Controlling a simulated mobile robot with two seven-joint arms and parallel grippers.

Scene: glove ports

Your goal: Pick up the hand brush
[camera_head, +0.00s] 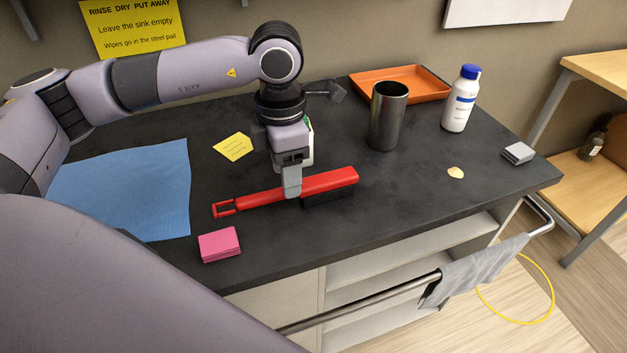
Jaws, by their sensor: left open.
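The red hand brush (332,182) lies on the dark countertop (430,215). Its dark bristles face down under its right end, and its handle with a looped end points left. My left gripper (292,190) points down over the middle of the brush, where handle and head meet. It is open, with a grey finger in front of the brush; the far finger is hidden. I cannot tell whether the finger touches the brush. My right gripper is out of view.
A pink pad (219,245) and blue cloth (130,185) lie to the left. A dark metal cup (387,116), orange tray (428,82) and white bottle (460,100) stand behind right. A yellow note (233,147) lies behind the handle. Counter right of the brush is mostly clear.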

